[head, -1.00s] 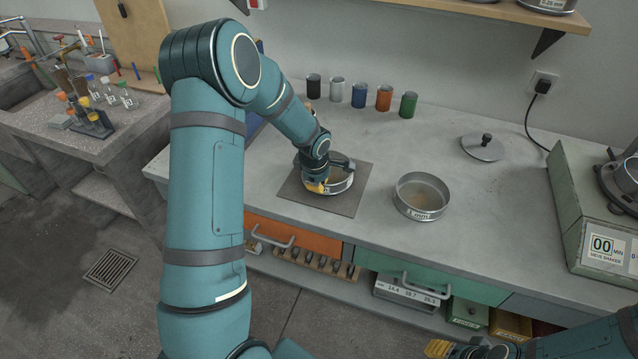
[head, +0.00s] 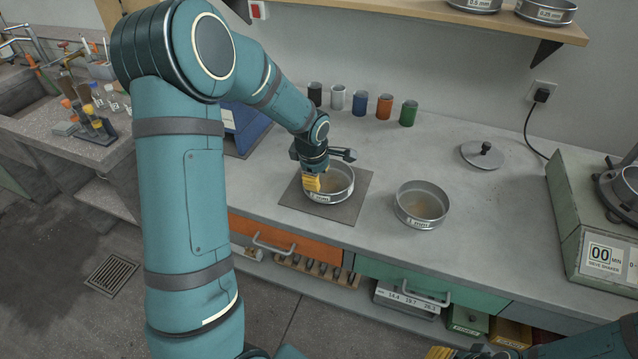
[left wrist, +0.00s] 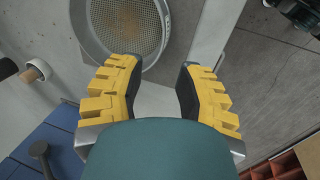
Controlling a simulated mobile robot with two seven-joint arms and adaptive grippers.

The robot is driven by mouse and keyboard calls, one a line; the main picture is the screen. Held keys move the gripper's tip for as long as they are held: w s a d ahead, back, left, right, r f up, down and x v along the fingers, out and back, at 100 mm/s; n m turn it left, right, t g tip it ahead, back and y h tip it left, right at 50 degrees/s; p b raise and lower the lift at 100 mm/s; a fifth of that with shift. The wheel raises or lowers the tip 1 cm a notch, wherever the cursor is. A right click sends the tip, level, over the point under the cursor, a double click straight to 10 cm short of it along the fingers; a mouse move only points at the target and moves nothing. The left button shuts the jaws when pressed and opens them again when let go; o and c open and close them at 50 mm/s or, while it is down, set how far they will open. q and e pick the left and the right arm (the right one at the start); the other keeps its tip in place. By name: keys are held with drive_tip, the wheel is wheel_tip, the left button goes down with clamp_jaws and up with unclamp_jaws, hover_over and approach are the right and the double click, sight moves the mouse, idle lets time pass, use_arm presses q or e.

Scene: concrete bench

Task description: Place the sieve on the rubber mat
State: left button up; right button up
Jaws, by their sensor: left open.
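A round metal sieve (head: 337,187) sits on the dark square rubber mat (head: 352,210) on the bench. The sieve appears flat, inside the mat's edges. My left gripper (head: 312,184) is at the left side of the sieve in the head view, partly covering its rim. In the left wrist view, its yellow fingers (left wrist: 160,88) are spread with nothing between them. The sieve (left wrist: 125,28) and its mesh lie beyond the fingertips there, with the mat (left wrist: 183,38) beside it. My right gripper (head: 440,352) barely shows at the bottom edge; its jaws are cut off.
Several coloured cups (head: 359,101) line the back. A sieve shaker (head: 600,225) is at the right. The bench between lid and cups is clear.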

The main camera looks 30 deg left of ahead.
use_arm(q)
drive_tip(key=s+d+f+m, duration=0.1)
drive_tip(key=d, duration=0.2)
drive_tip(key=s+d+f+m+h, duration=0.1)
drive_tip(key=d+m, duration=0.1)
drive_tip(key=d+f+m, duration=0.2)
drive_tip(key=d, duration=0.1)
drive_tip(key=shift+s+d+h, duration=0.35)
drive_tip(key=shift+s+h, duration=0.05)
drive_tip(key=s+d+f+m, duration=0.1)
drive_tip(key=d, duration=0.1)
drive_tip(key=s+d+f+m+h, duration=0.1)
drive_tip(key=d+f+m, duration=0.1)
drive_tip(key=s+d+f+m, duration=0.1)
drive_tip(key=d+f, duration=0.1)
drive_tip(key=shift+s+d+f+m+g, duration=0.2)
drive_tip(key=shift+d+f+m+g, duration=0.05)
drive_tip(key=shift+d+m+g, duration=0.05)
drive_tip(key=s+d+f+m+h, duration=0.1)
drive_tip(key=s+d+f+m, duration=0.6)
drive_tip(key=s, duration=0.5)
drive_tip(key=d+m, duration=0.2)
drive_tip(key=d, duration=0.1)
drive_tip(key=shift+d+m+g+h, duration=0.2)
drive_tip(key=shift+m+g+h, duration=0.1)
drive_tip(key=shift+f, duration=0.1)
